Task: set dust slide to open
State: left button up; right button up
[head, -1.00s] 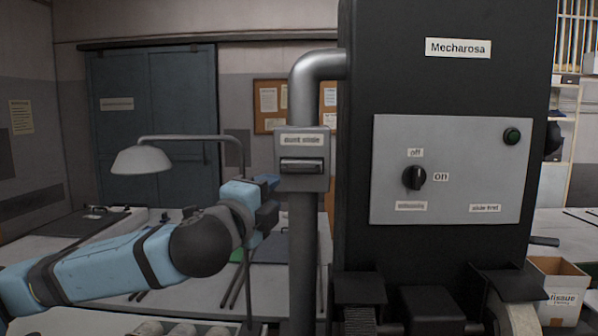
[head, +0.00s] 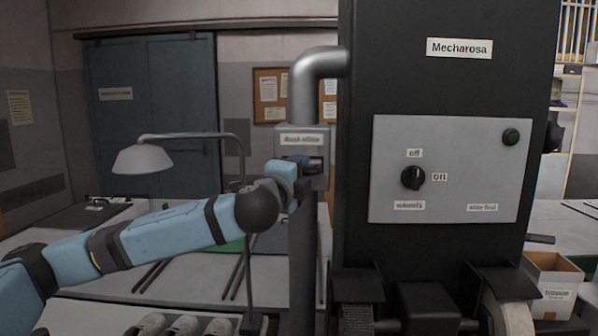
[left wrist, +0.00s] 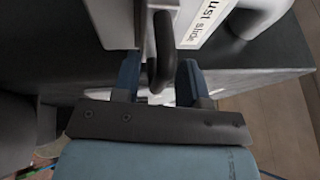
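The dust slide is a grey box (head: 314,181) on the vertical metal pipe left of the machine, with a "dust slide" label near its top. In the head view its handle is largely hidden by my left gripper (head: 308,163), which is at the front of the box. In the left wrist view the dark handle (left wrist: 163,48) of the slide stands between the two blue fingers of my left gripper (left wrist: 160,82). The fingers are apart, with gaps visible beside the handle. My right gripper is not in view.
A desk lamp (head: 143,159) stands behind my left arm.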

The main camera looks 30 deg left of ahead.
pick_arm(q)
grip_shut()
jog(key=s+d, duration=0.3)
jog(key=s, duration=0.3)
jog(key=shift+s+f, duration=0.15)
jog(key=shift+s, duration=0.05)
jog(key=shift+d, duration=0.15)
grip_release()
jog(key=shift+s, duration=0.25)
